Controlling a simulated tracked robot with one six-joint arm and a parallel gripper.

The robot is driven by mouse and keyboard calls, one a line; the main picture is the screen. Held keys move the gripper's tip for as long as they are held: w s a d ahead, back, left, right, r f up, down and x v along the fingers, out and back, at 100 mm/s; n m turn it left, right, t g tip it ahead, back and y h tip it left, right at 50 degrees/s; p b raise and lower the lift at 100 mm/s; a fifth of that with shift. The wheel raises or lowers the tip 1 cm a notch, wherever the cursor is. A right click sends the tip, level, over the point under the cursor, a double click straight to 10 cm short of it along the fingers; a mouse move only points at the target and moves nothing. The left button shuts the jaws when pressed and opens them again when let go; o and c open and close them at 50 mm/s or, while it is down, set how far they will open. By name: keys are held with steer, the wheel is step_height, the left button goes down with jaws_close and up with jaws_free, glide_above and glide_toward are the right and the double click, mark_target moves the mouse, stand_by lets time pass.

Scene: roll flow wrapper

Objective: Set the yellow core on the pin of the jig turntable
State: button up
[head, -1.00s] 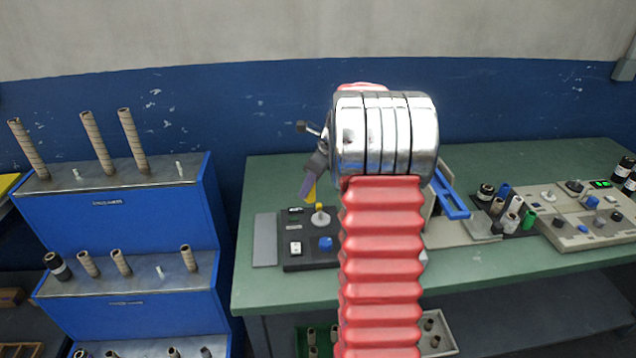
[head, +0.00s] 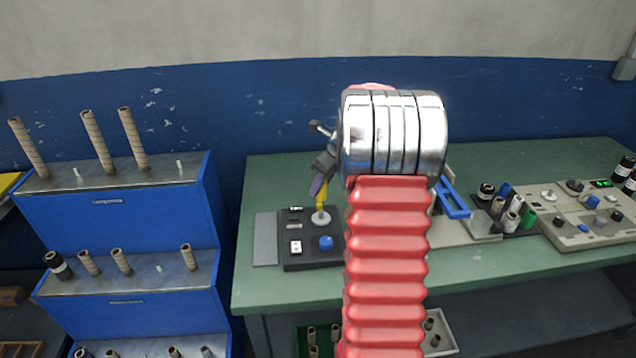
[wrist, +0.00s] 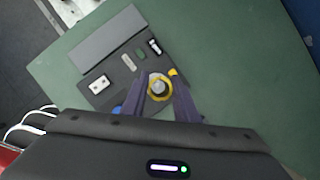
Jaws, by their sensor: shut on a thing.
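My gripper (wrist: 160,100) has its two purple fingers shut on the yellow core (wrist: 152,96), seen nearly end-on as a ring in the wrist view. In the head view my gripper (head: 317,187) points down at the jig, with the yellow core (head: 321,199) at its tips. The core stands roughly upright just over the pale round turntable (head: 320,217) of the black jig box (head: 300,262). A grey round shape shows inside the ring; I cannot tell whether the pin is inside the core or below it.
The jig box has a white switch (head: 296,247) and a blue knob (head: 326,242) close by the turntable. The green bench (head: 262,195) is clear behind it. A blue rack (head: 125,220) with cores stands left. Several cores and a control panel (head: 590,225) are on the right.

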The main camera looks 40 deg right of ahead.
mark_target(320, 194)
steer(key=shift+f, duration=1.7)
steer(key=shift+f, duration=2.1)
stand_by(1.4)
steer(key=o, duration=1.1)
steer(key=shift+o, duration=0.4)
steer(key=o, duration=0.4)
steer(key=shift+s, duration=0.1)
steer(key=shift+r, duration=4)
